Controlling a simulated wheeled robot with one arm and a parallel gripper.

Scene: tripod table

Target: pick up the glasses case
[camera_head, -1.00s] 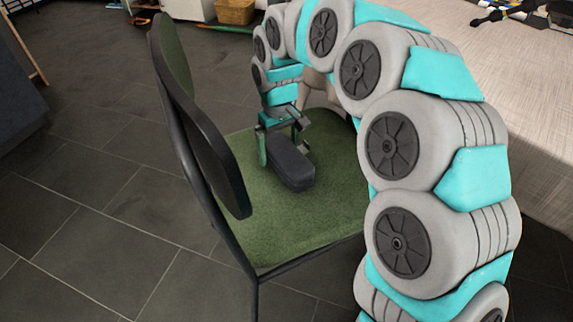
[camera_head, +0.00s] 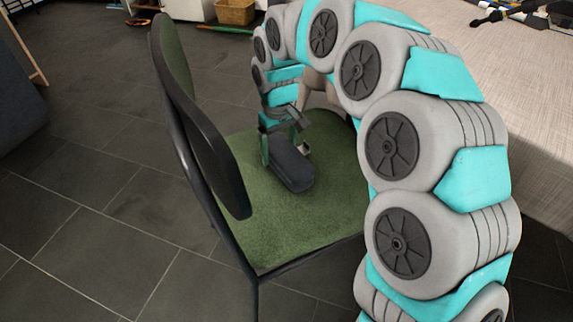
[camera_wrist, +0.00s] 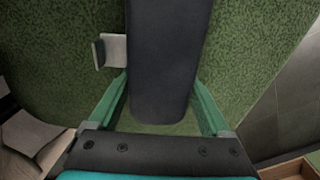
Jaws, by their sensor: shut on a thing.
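The glasses case (camera_head: 292,169) is a dark grey, long, rounded box at the green seat of the chair. My gripper (camera_head: 285,147) is above the seat, with its fingers on either side of the far part of the case, shut on it. In the wrist view the case (camera_wrist: 164,60) runs lengthwise between the green fingers of my gripper (camera_wrist: 158,85). I cannot tell whether the case still touches the seat.
The chair's seat (camera_head: 325,222) is green, and its black-framed backrest (camera_head: 205,150) rises close to the left of my gripper. A table with a pale cloth (camera_head: 535,130) stands at the right. Grey tiled floor (camera_head: 100,220) is open on the left.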

